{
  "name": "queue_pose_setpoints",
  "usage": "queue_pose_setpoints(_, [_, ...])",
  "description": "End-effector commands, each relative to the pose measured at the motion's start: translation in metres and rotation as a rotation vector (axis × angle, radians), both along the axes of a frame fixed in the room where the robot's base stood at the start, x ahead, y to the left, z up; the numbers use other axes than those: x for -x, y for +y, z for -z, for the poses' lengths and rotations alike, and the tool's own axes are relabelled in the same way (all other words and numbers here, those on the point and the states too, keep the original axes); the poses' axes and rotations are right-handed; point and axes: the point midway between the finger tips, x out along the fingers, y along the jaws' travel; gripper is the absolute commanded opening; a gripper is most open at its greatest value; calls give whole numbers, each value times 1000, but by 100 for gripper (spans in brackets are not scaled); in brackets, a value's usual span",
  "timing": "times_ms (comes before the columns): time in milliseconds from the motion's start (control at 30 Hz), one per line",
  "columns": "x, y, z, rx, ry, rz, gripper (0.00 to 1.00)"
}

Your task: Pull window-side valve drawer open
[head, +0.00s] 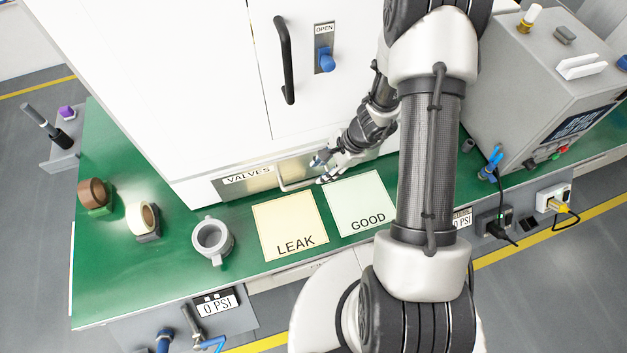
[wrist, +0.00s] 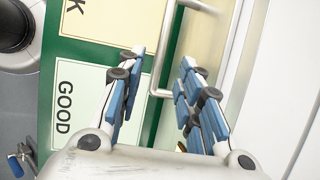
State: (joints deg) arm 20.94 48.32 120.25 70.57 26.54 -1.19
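The drawer labelled VALVES (head: 247,177) has a metal front at the foot of the white cabinet and looks closed in the head view. Its bar handle (head: 296,184) sticks out from the front; it also shows in the wrist view (wrist: 165,50). My gripper (head: 320,170) is at the right end of the handle, low over the green bench. In the wrist view my gripper (wrist: 163,58) is open, its blue-padded fingers on either side of the handle's near end. I cannot tell whether either finger touches the bar. My arm hides part of the bench.
A yellow LEAK sheet (head: 290,225) and a pale GOOD sheet (head: 362,203) lie flat before the drawer. The cabinet (head: 190,90) rises above. A grey machine (head: 540,75) stands right.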

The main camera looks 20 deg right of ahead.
Motion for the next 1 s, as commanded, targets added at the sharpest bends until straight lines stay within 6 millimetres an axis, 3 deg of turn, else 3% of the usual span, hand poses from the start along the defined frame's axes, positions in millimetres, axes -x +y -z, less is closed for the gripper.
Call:
queue_pose_setpoints(33, [-1, 5, 15, -2, 4, -2, 33])
queue_pose_setpoints(200, [-7, 17, 43, -1, 2, 0, 33])
queue_pose_setpoints(400, [-12, 26, 61, 0, 1, -1, 33])
queue_pose_setpoints(767, [-13, 28, 65, 0, 0, -1, 33])
queue_pose_setpoints(1000, [-13, 28, 65, 0, 0, -1, 18])
